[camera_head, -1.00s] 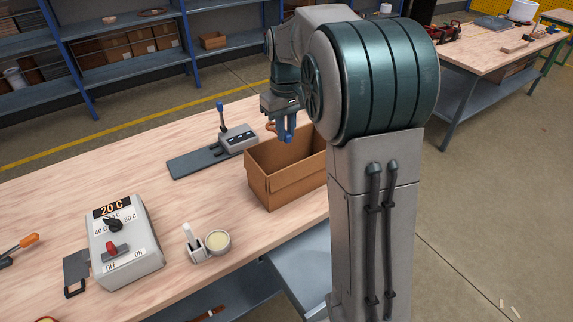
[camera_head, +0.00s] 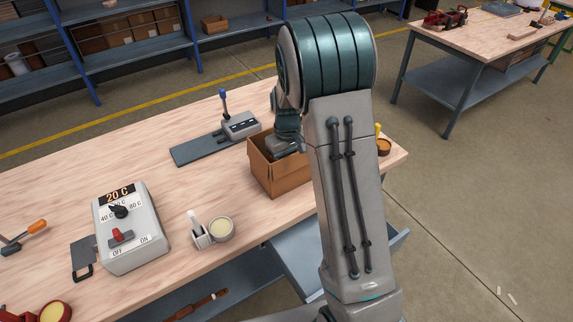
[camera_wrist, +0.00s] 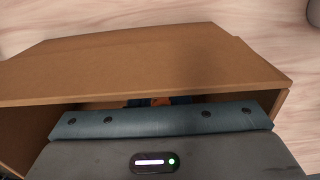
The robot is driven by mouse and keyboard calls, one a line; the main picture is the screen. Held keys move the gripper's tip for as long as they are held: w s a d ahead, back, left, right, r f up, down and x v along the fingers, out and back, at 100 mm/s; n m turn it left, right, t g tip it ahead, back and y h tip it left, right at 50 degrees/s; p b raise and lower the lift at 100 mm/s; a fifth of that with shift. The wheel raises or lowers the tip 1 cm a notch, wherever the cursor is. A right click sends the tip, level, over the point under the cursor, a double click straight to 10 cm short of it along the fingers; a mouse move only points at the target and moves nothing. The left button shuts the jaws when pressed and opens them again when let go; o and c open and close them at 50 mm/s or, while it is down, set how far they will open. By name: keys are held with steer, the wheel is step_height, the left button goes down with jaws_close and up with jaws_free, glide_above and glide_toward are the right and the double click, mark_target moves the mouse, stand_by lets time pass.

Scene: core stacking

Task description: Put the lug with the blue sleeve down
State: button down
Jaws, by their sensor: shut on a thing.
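My gripper (camera_head: 284,147) is lowered into the open cardboard box (camera_head: 283,183) on the workbench. Its fingers are hidden behind the box walls in the head view. In the wrist view, the box (camera_wrist: 150,70) spans the picture just past the palm. A small copper-orange bit of the lug (camera_wrist: 161,101) shows between dark blue pieces beyond the palm edge. My gripper is shut on the lug. Most of the lug and its sleeve are hidden, and I cannot tell whether it touches the box floor.
A grey device with a blue-tipped lever (camera_head: 240,125) stands just left of the box. A control box marked 20 C (camera_head: 133,232) and a small round pot (camera_head: 221,230) are nearer the front left. An amber pot (camera_head: 383,147) stands at the right. Bare bench lies left of the box.

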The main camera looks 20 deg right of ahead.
steer(key=shift+f, duration=0.95)
steer(key=shift+f+b, duration=0.55)
steer(key=shift+f, duration=0.1)
steer(key=c, duration=1.4)
jaws_free()
steer(key=shift+r, duration=0.1)
steer(key=shift+o, duration=0.2)
steer(key=shift+r, duration=0.1)
